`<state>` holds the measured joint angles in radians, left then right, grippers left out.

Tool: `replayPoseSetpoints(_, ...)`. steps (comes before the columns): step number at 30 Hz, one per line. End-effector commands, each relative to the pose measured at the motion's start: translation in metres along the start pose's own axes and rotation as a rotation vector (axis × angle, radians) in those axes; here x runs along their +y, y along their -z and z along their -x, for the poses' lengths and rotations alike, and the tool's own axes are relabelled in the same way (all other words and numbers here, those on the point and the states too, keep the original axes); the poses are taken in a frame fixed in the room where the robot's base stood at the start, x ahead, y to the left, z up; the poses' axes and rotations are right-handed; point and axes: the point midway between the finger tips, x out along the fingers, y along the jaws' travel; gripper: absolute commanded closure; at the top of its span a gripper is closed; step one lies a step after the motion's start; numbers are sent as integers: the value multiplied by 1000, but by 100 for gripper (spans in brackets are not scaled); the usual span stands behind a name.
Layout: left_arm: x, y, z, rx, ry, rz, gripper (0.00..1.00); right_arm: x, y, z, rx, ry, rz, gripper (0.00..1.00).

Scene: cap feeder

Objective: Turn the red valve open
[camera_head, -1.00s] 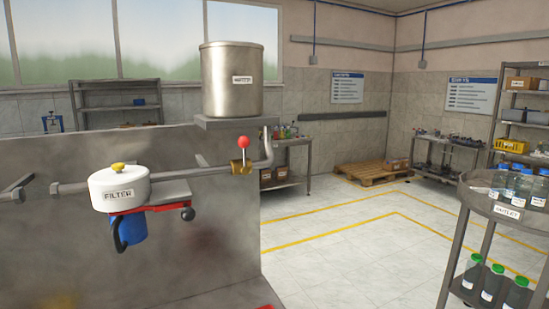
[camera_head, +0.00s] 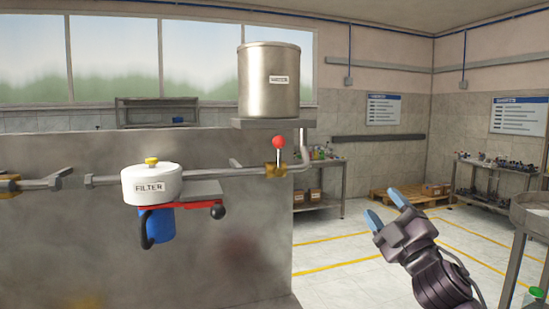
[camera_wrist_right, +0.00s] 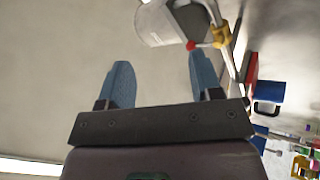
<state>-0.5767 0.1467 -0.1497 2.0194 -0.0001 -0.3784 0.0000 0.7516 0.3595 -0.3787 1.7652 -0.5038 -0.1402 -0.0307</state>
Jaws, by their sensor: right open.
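The red valve (camera_head: 278,143) is a red ball on a short upright stem above a brass body. It sits on the grey pipe below the metal water tank (camera_head: 269,84). My right gripper (camera_head: 384,209) is to the right of the valve and lower in the picture, with its blue fingers apart and nothing between them. In the right wrist view the open fingers (camera_wrist_right: 158,82) point toward the tank, and the red valve knob (camera_wrist_right: 191,45) shows beyond the fingertips. My left gripper is not in view.
A white filter housing (camera_head: 150,185) with a yellow knob, a red bracket and a blue canister hangs on the pipe at left, before a grey panel (camera_head: 60,240). A grey cart (camera_head: 520,245) stands at the right edge. Open floor lies behind my right arm.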

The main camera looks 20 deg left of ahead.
Motion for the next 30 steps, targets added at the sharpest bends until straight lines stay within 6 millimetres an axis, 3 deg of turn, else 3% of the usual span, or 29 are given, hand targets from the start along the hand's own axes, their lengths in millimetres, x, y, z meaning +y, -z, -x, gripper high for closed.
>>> replayPoseSetpoints(3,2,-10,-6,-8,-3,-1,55,10,25,-32,109,-19,144,41)
replayPoseSetpoints(12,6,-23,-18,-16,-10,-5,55,30,93,-96,384,-67,581,41)
replayPoseSetpoints(19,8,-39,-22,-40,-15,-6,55,24,131,-132,600,-64,1033,41)
replayPoseSetpoints(24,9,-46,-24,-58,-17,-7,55,6,129,-150,738,11,1413,41)
replayPoseSetpoints(30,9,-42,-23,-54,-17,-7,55,-14,108,-154,830,125,1672,41)
